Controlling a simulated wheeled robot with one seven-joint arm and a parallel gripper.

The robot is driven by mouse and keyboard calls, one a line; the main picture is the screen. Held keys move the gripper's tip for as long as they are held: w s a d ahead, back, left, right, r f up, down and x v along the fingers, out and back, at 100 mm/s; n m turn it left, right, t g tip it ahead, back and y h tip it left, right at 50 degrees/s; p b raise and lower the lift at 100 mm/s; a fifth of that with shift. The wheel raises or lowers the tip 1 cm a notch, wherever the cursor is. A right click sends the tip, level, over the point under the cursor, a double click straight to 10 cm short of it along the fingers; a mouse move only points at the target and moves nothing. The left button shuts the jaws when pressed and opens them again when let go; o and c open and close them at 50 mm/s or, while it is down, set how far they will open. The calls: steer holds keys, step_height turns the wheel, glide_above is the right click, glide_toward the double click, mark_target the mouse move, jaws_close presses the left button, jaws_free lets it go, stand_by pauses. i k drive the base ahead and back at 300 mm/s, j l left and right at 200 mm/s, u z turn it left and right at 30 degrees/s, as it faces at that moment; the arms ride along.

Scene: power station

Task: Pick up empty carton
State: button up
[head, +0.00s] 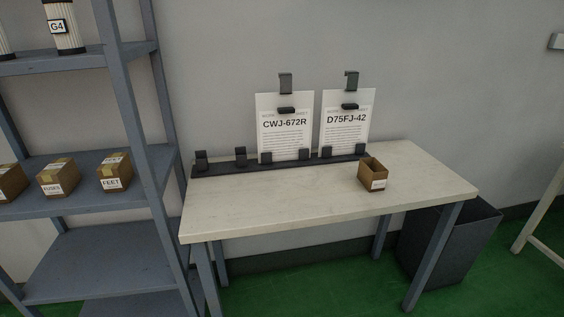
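A small open-topped brown carton (373,181) with a white label on its front stands upright on the right half of the pale table (290,205). Its opening faces up and I see brown inner walls, with nothing visible inside. My gripper is not in view. Nothing touches the carton, and it sits apart from the dark rack behind it.
A dark rack (225,168) at the table's back holds two papers, CWJ-672R (285,140) and D75FJ-42 (346,135). A grey shelf (90,205) with closed labelled boxes, including FEET (114,178), stands left. A dark bin (470,235) stands right. The table's front is clear.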

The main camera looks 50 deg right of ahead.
mark_target(371, 174)
steer(key=z, duration=1.45)
steer(key=i+j+u, duration=0.1)
steer(key=j, duration=0.25)
steer(key=i+j+u, duration=0.1)
steer(key=i+j, duration=0.15)
